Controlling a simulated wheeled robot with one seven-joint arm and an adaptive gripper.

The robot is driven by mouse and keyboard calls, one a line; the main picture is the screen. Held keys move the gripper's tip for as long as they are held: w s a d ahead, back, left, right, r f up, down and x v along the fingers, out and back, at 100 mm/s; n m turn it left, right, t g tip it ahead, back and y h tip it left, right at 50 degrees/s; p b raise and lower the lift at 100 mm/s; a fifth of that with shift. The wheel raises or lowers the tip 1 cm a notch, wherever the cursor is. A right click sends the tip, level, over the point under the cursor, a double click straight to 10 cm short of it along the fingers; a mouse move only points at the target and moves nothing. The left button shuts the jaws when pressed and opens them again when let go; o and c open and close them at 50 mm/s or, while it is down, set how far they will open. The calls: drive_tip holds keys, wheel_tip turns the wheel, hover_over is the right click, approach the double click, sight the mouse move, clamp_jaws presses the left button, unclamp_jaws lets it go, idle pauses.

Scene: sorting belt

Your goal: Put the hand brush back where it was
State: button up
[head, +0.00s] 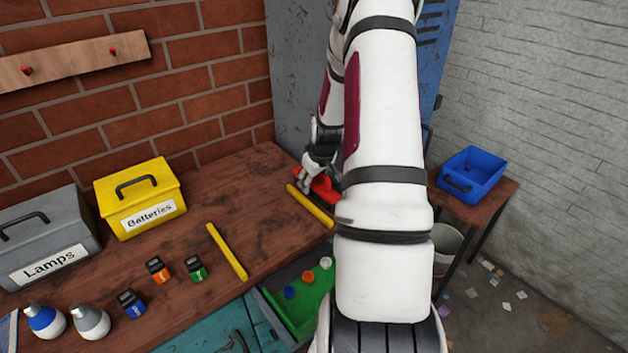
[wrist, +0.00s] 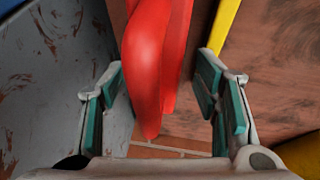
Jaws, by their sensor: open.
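A smooth red object (head: 326,190) lies at the right end of the brown bench, beside a yellow strip and partly hidden by my arm. It may be the hand brush, but no bristles show and I cannot tell for sure. In the wrist view the red piece (wrist: 150,65) runs between my two fingers, with a gap on each side. My gripper (head: 306,182) is open over it, and it also shows in the wrist view (wrist: 163,85).
A wooden rail (head: 70,62) with two red pegs is on the brick wall. Yellow strips (head: 227,252) lie on the bench (head: 240,190), left of my arm. An open green drawer (head: 300,318) juts out in front. A blue bin (head: 472,172) stands on a side table at right.

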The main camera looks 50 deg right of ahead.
drive_tip(key=p+v, duration=0.1)
drive_tip(key=v, duration=1)
drive_tip(key=s+a+r+n, duration=0.1)
drive_tip(key=a+r, duration=0.7)
drive_tip(key=a, duration=0.3)
drive_tip(key=a+r+n, duration=0.1)
drive_tip(key=a+r, duration=0.7)
drive_tip(key=a, duration=0.3)
drive_tip(key=s+a+r+y, duration=0.1)
drive_tip(key=s+a+r, duration=0.1)
drive_tip(key=s+a, duration=0.6)
drive_tip(key=s+a+r+y, duration=0.1)
drive_tip(key=s+a+r, duration=0.1)
drive_tip(key=s+a, duration=0.6)
drive_tip(key=shift+r+y, duration=0.35)
drive_tip(key=shift+y, duration=0.05)
